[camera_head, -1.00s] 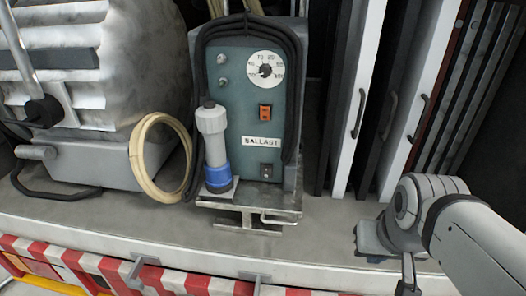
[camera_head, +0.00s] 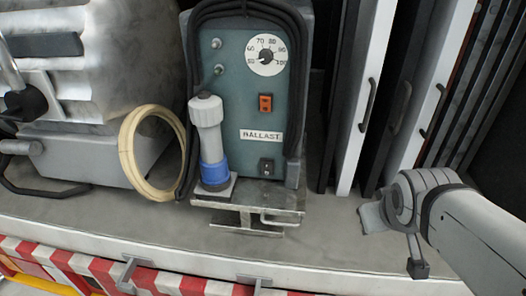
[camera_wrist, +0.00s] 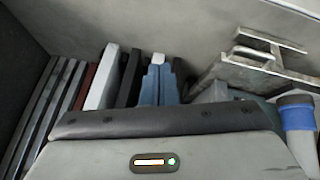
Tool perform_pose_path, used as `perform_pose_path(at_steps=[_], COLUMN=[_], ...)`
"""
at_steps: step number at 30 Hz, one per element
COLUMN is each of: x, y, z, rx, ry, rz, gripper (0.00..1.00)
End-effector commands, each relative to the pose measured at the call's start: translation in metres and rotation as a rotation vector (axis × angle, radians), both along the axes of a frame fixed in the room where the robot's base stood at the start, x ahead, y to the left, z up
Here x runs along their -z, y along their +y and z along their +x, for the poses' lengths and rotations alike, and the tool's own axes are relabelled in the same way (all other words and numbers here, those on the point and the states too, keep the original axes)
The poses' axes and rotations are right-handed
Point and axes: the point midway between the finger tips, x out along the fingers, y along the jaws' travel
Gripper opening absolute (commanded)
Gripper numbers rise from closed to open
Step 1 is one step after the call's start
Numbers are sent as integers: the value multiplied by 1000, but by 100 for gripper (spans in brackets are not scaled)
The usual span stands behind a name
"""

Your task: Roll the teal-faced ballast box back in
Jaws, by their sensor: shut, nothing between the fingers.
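The teal-faced ballast box (camera_head: 235,110) stands upright on a grey metal slide tray (camera_head: 262,197) that juts over the truck bed in the head view. Its face carries a dial, an orange switch and a "BALLAST" label. A small bar handle (camera_head: 280,222) shows at the tray's front. The tray also shows at the top right of the wrist view (camera_wrist: 235,76). My gripper (camera_head: 368,217) is right of the tray, apart from it, over the bed. In the wrist view its blue-grey fingers (camera_wrist: 159,84) are together and empty.
A grey-and-blue plug (camera_head: 211,140) stands at the tray's left front, beside a cream hose coil (camera_head: 145,155) and a grey machine (camera_head: 80,90). Tall panels with handles (camera_head: 368,105) stand at right. The bed (camera_head: 320,225) is clear between tray and gripper.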

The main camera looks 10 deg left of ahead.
Motion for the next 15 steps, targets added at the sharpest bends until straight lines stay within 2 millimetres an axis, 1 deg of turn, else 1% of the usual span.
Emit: perform_pose_path(at_steps=[1,3,5,6,8,9,11,12,15], x=[24,32,37,40,44,46,48,50,54], y=[7,21,37,51,74,90,116,134,174], z=[21,50,71,83,98,106,112,113,108], rx=[-108,-276,-422,-519,-659,-744,-877,-960,-1131], ry=[-77,-208,-322,-399,-519,-603,-727,-807,-998], rz=[-62,-163,-248,-301,-371,-428,-497,-538,-620], gripper=[0,0,0,0,0,0,0,0,0])
